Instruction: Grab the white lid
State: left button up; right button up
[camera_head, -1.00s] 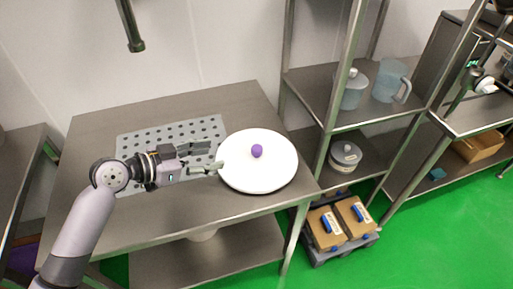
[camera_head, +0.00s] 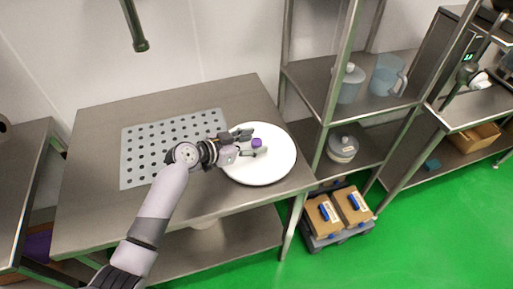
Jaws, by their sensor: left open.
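The white lid (camera_head: 270,170) is a round disc with a purple knob (camera_head: 257,143) at its middle. It lies on the steel table at the right end, beside the perforated grey mat. My left gripper (camera_head: 255,144) is over the lid with its fingers open toward the right, and the knob shows at the fingertips. I cannot tell whether the fingers touch the knob. The gripper hides the lid's left part. My right gripper is not in view.
The steel table (camera_head: 95,205) has a perforated grey mat (camera_head: 140,157) at its middle. A steel shelf (camera_head: 310,85) at the right holds a lidded container (camera_head: 351,86), a clear jug (camera_head: 386,76) and a lidded pot (camera_head: 342,149). Boxes (camera_head: 322,215) sit on a low pallet. A faucet (camera_head: 133,25) hangs above.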

pick_arm(q)
jog(key=shift+x, duration=1.05)
jog(key=shift+c, duration=0.5)
grip_shut()
